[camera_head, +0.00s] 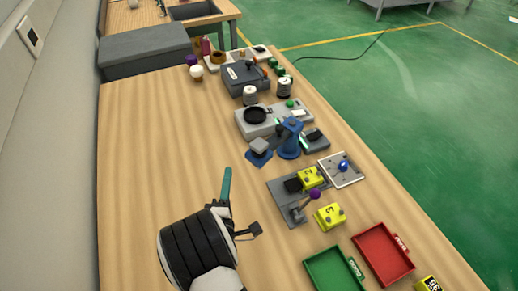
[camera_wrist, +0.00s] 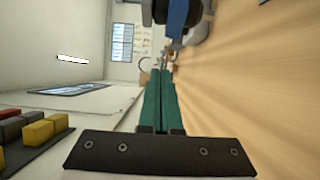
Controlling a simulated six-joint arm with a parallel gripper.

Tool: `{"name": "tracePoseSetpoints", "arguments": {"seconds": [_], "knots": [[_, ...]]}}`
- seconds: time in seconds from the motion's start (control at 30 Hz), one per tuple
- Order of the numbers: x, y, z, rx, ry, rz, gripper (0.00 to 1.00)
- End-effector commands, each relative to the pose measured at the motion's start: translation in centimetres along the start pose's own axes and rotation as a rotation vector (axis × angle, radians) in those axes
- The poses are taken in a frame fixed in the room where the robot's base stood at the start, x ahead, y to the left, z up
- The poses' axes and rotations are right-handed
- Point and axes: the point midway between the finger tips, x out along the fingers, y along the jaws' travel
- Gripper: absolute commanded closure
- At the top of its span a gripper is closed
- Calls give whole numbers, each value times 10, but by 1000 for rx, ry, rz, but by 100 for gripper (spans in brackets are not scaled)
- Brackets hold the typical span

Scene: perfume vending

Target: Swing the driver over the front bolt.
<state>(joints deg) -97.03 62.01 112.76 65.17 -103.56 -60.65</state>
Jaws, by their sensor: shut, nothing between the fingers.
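My gripper (camera_head: 227,172) is over the left-middle of the wooden table, its teal fingers shut and empty; the closed fingers (camera_wrist: 160,78) also show in the wrist view. A blue upright device (camera_head: 289,140), possibly the driver, stands right of and beyond my fingertips, clear of them. A grey block on a blue plate (camera_head: 259,150) is beside it. A light plate with a blue knob (camera_head: 343,165) lies to its right. I cannot tell which part is the front bolt. A blue and grey part (camera_wrist: 178,18) shows at the top of the wrist view, cut off by the edge.
A grey fixture (camera_head: 284,190) with a purple-knobbed lever (camera_head: 315,194) and a yellow block (camera_head: 310,177) is right of my gripper. Another yellow block (camera_head: 330,216), a green tray (camera_head: 334,271) and a red tray (camera_head: 383,254) are nearer. The table's left side is clear.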

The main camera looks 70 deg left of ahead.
Motion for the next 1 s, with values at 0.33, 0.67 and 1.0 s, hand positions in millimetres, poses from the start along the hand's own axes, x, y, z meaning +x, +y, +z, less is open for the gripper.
{"name": "tracePoseSetpoints", "arguments": {"seconds": [0.33,0.67,1.0], "knots": [[72,1,3,5,-4,1,100],[83,0,33,5,-3,-3,100],[80,1,40,6,-1,-3,100]]}}
